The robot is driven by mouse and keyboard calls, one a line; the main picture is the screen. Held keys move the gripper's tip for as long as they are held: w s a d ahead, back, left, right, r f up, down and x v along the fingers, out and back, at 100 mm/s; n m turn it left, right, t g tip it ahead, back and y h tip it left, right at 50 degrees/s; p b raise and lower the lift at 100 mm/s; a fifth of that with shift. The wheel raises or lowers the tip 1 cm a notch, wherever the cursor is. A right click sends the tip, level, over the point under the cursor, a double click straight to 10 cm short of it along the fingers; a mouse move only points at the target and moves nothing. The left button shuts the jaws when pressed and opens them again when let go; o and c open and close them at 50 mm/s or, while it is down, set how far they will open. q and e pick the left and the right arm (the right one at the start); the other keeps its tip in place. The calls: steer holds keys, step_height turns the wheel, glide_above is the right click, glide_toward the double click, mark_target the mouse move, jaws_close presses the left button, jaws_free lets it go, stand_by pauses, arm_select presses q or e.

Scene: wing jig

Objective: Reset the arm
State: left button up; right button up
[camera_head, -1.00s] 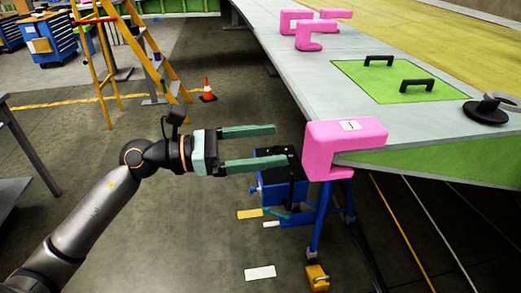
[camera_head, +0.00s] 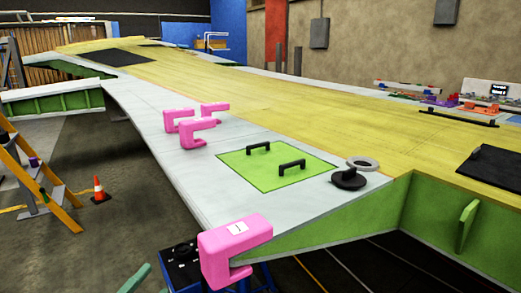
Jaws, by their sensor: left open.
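My left gripper (camera_head: 137,277) shows only as a green fingertip at the bottom edge, left of the near pink clamp (camera_head: 235,243). It is open, and nothing shows held in it. The rest of my left arm is below the picture. My right arm and gripper are out of view. The near pink clamp sits on the near corner of the wing (camera_head: 215,183), marked with a white label.
Several pink clamps (camera_head: 196,130) sit farther back on the wing's left edge. A green panel (camera_head: 270,178) with two black handles and a black suction cup (camera_head: 348,179) lie on top. An orange cone (camera_head: 100,191) and a ladder (camera_head: 45,170) stand at left.

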arm_select(q)
steer(key=s+f+n+g+y+p, duration=0.1)
steer(key=s+f+n+y, duration=0.15)
steer(key=f+n, duration=0.35)
steer(key=s+f+n+g+y+p, duration=0.1)
steer(key=s+f+n+g+y, duration=0.1)
steer(key=f+n+y, duration=0.35)
steer(key=s+d+f+n+g+p, duration=0.1)
steer(key=s+d+f+n+g, duration=0.1)
steer(key=s+f, duration=0.4)
steer(key=s+d+f+n+g+h+p, duration=0.1)
steer(key=s+d+f+n+g, duration=0.2)
steer(key=s+f+n, duration=0.4)
steer(key=shift+s+f+g, duration=0.15)
steer(key=shift+f+g, duration=0.35)
steer(key=shift+g, duration=0.3)
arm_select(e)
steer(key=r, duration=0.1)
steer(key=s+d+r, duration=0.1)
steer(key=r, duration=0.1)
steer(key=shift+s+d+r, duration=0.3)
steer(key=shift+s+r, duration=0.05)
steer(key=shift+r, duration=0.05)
